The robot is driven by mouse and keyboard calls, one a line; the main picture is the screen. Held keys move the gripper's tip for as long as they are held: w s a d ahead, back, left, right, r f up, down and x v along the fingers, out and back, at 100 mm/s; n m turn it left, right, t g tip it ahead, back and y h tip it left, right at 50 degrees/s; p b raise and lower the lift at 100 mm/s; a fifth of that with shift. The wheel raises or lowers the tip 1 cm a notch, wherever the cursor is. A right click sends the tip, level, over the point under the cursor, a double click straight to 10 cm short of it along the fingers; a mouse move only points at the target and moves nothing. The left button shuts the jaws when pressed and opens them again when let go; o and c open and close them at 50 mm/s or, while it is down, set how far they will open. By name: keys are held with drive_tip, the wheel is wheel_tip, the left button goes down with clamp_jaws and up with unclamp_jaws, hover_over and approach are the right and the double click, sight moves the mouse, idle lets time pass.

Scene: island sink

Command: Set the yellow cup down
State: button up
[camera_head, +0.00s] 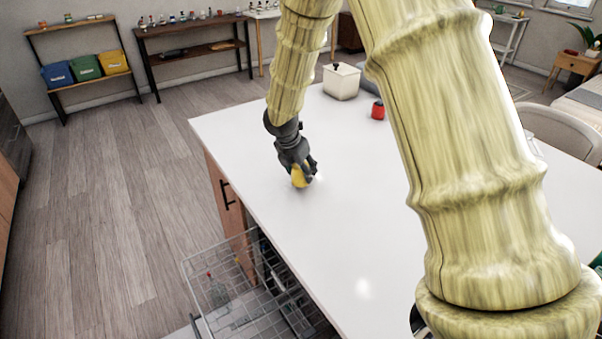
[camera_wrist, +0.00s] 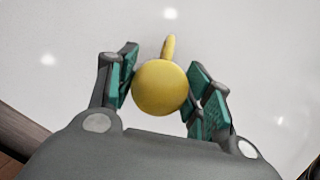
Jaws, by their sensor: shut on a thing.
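The yellow cup (camera_head: 299,177) is at the tip of my gripper (camera_head: 304,170), over the white island top (camera_head: 255,150) near its left edge. Whether it touches the surface is not clear. In the wrist view, the yellow cup (camera_wrist: 160,88) shows a round face, with its handle pointing away from the gripper. The green-padded fingers of my gripper (camera_wrist: 163,85) are shut on it, one on each side. The lower part of the cup is hidden.
A white container (camera_head: 341,82) and a red object (camera_head: 378,110) stand farther back on the island. An open wire dishwasher rack (camera_head: 225,300) lies below the front left edge. The top around the cup is clear.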

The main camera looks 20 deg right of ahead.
drive_tip(key=shift+f, duration=1.15)
drive_tip(key=shift+f, duration=0.15)
drive_tip(key=o, duration=1.1)
drive_tip(key=shift+c, duration=0.2)
drive_tip(key=b+v, duration=0.1)
drive_tip(key=v, duration=1.1)
drive_tip(key=shift+w, duration=0.1)
